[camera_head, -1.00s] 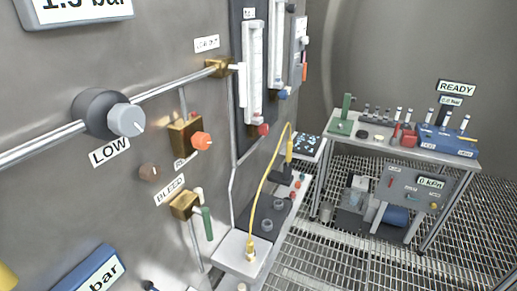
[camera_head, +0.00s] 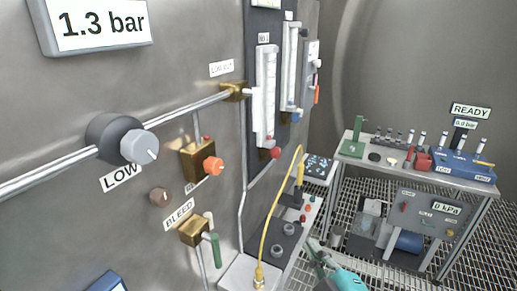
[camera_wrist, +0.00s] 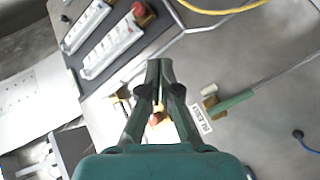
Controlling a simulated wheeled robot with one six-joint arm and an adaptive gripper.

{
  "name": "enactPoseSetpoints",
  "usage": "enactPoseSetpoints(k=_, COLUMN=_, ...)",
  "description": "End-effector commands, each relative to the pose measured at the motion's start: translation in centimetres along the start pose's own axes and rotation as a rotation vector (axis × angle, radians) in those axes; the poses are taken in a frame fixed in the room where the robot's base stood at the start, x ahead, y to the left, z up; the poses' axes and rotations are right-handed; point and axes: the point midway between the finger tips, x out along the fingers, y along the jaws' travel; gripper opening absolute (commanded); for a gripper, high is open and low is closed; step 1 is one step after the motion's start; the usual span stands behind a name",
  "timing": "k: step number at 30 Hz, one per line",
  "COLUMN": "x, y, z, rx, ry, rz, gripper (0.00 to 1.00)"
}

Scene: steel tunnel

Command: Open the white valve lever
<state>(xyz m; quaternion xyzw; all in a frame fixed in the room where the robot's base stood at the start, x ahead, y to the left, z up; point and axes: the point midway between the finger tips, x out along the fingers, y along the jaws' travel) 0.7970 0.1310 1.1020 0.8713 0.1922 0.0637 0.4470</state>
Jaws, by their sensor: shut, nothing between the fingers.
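A small white lever-like part (camera_head: 209,218) stands at the brass valve (camera_head: 193,233) labelled BLEED, beside a green handle (camera_head: 215,250). In the wrist view, the green handle (camera_wrist: 236,101) and a short white part (camera_wrist: 209,89) show at a brass fitting right of my gripper. Another brass fitting (camera_head: 234,90) sits higher on the pipe, under a small label. I cannot tell which white part is the task's lever. My gripper (camera_wrist: 160,64) is shut and empty, apart from the BLEED valve. In the head view my gripper (camera_head: 315,247) enters at the bottom, right of the valve.
An orange-knobbed valve (camera_head: 208,164) and a grey LOW knob (camera_head: 138,147) project from the steel wall. A yellow cable (camera_head: 267,227) loops over a ledge with dark sockets. A bench (camera_head: 478,186) with instruments stands at right over a grated floor.

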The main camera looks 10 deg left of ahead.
Motion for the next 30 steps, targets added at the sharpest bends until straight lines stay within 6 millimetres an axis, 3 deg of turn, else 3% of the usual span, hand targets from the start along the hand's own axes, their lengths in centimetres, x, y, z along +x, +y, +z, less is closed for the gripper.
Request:
enactPoseSetpoints(k=9, x=2.1, y=5.2, z=-6.6, rx=-0.224, ry=0.099, rz=-0.015, gripper=0.00)
enactPoseSetpoints(k=21, x=2.2, y=11.0, z=-14.6, rx=-0.520, ry=0.207, rz=-0.016, gripper=0.00)
enactPoseSetpoints(k=30, x=1.7, y=12.8, z=-17.2, rx=-0.632, ry=0.240, rz=-0.014, gripper=0.00)
